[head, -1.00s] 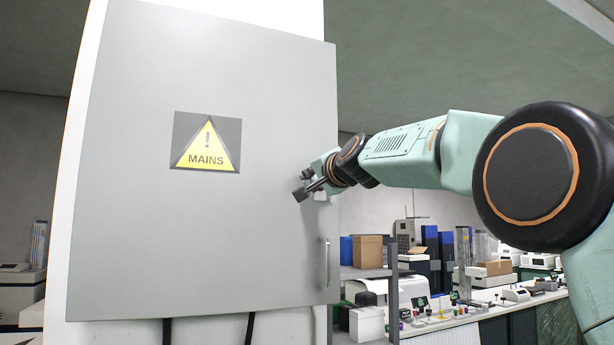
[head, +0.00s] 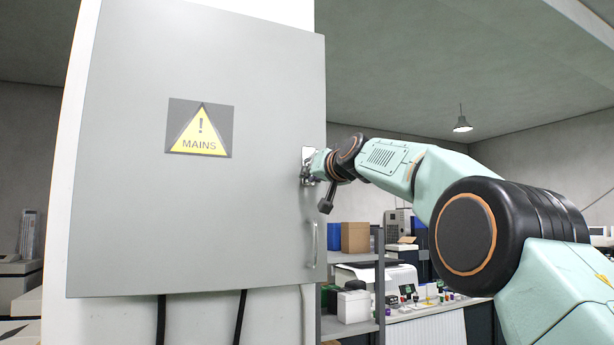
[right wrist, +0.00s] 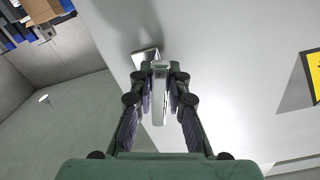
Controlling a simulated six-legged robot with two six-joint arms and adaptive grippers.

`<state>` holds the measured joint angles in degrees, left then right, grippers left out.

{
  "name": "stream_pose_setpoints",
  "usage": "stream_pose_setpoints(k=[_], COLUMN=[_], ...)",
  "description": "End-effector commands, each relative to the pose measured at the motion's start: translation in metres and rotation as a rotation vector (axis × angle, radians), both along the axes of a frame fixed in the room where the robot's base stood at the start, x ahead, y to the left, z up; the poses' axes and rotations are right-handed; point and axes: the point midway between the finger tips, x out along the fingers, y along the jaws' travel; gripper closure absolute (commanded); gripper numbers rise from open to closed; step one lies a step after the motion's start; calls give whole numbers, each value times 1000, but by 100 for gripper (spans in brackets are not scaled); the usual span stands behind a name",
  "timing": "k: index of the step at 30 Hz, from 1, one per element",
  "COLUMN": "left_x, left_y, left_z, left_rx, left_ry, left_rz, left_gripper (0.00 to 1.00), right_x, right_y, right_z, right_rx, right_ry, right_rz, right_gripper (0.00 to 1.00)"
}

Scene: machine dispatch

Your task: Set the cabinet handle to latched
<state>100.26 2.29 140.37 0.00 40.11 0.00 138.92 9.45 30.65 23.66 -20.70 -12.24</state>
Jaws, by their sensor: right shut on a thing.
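The grey cabinet (head: 200,220) with a yellow MAINS sign (head: 200,132) fills the left and middle of the head view, its door closed. The cabinet handle (right wrist: 159,95) is a light metal lever on a small plate (right wrist: 145,58), near the door's right edge. The plate (head: 308,154) also shows in the head view. My right gripper (head: 307,173) is at the handle; in the right wrist view its fingers (right wrist: 160,88) are on either side of the lever, shut on it. The gripper hides most of the lever in the head view. My left gripper is out of view.
A fixed vertical pull bar (head: 315,243) sits below the handle on the door. Behind on the right are a shelf (head: 352,333) with a cardboard box (head: 355,237) and a bench with equipment. Black cables (head: 239,315) hang under the cabinet.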

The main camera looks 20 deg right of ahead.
Motion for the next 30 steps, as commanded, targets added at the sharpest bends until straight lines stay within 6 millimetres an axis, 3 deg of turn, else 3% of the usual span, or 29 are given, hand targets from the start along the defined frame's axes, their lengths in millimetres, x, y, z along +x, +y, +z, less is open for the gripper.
stream_pose_setpoints(k=[12,30], left_x=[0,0], left_y=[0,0], left_z=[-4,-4], left_rx=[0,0], left_ry=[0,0], left_rz=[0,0], left_gripper=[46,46], right_x=[-3,-5], right_y=[-13,-16], right_z=[4,6], right_rx=[-248,-318], right_ry=[-21,-27], right_rz=[-5,-7], right_gripper=[100,100])
